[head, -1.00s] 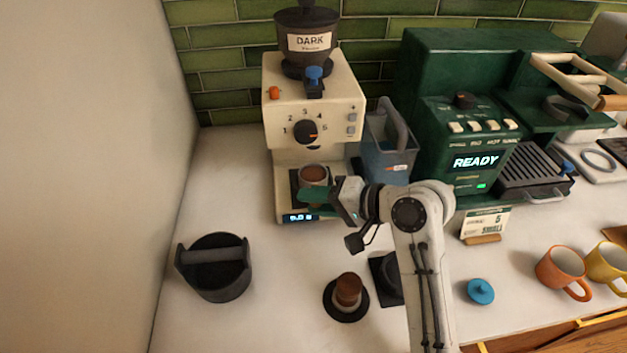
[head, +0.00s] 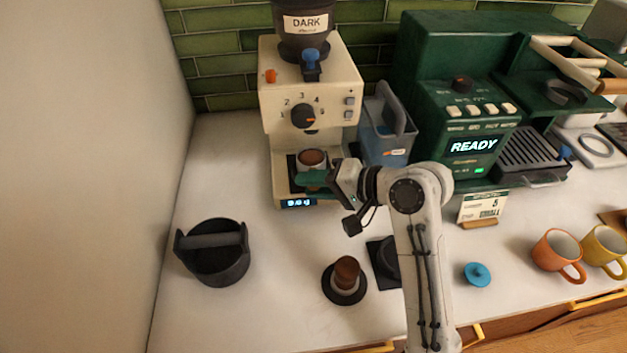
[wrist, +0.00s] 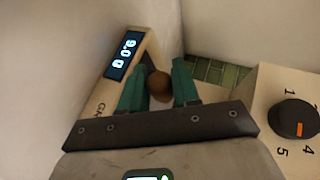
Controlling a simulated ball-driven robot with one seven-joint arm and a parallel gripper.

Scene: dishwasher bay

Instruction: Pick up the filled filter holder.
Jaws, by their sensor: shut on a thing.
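The filter holder (head: 312,157), its basket filled with brown coffee grounds, is at the front of the cream grinder (head: 311,85), above its small display base. My gripper (head: 313,178) reaches in from the right with its green fingers just in front of the basket. In the wrist view the green fingers (wrist: 159,90) stand on both sides of a round brown end (wrist: 159,84), which appears to be the holder's handle. The gripper is shut on the holder. Most of the handle is hidden. I cannot tell whether the holder still touches the grinder.
A black knock box (head: 214,262) stands at the left. A tamper (head: 346,277) stands in front, with a dark mat (head: 380,270) partly behind my arm. A blue-grey container (head: 386,135) and the green coffee machine (head: 440,60) stand to the right. Counter between knock box and tamper is clear.

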